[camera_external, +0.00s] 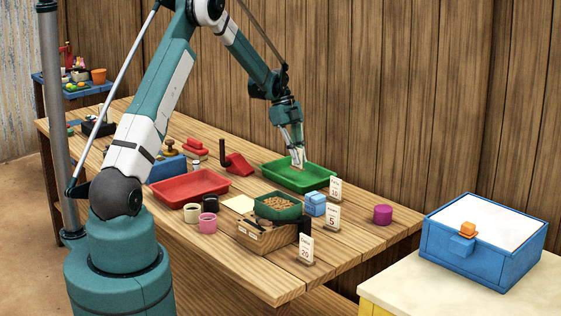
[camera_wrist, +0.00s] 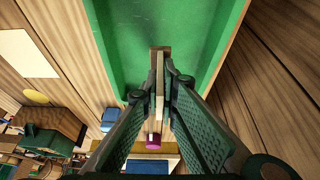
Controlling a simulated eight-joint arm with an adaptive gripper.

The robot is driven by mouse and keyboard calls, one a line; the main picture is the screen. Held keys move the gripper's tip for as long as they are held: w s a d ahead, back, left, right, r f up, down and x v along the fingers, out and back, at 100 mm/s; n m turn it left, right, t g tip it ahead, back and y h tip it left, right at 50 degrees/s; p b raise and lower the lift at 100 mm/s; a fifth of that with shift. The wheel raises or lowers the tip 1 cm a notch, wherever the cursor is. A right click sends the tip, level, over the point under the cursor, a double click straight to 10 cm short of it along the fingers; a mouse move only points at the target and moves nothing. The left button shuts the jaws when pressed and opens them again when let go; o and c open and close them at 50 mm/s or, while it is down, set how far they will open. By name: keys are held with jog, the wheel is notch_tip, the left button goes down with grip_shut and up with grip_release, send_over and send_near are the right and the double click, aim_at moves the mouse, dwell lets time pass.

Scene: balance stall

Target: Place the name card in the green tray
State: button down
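A small pale card on a wooden base, which I take to be the name card (camera_external: 298,158), is between the fingers of my gripper (camera_external: 297,150). In the wrist view the card (camera_wrist: 160,85) is seen edge-on, so its face is hidden. My gripper's fingers (camera_wrist: 160,95) are closed against both its sides. It is over the green tray (camera_external: 275,176), near the tray's right half. The tray's floor (camera_wrist: 128,30) shows bare in the wrist view. I cannot tell whether the card's base touches the tray floor.
Price cards (camera_external: 333,217) stand right of the green tray, with a blue block (camera_external: 315,203) and purple cylinder (camera_external: 383,214) nearby. The wooden wall is close behind.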

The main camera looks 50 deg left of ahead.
aim_at(297, 166)
jog(key=shift+f, duration=1.85)
jog(key=shift+f+b, duration=0.2)
jog(key=shift+b, duration=0.1)
jog(key=c, duration=2.7)
grip_release()
jog(key=shift+o, duration=0.2)
jog(key=shift+r, duration=0.15)
jog(key=p+v, duration=0.1)
jog(key=v, duration=1.1)
jog(key=shift+r, duration=0.1)
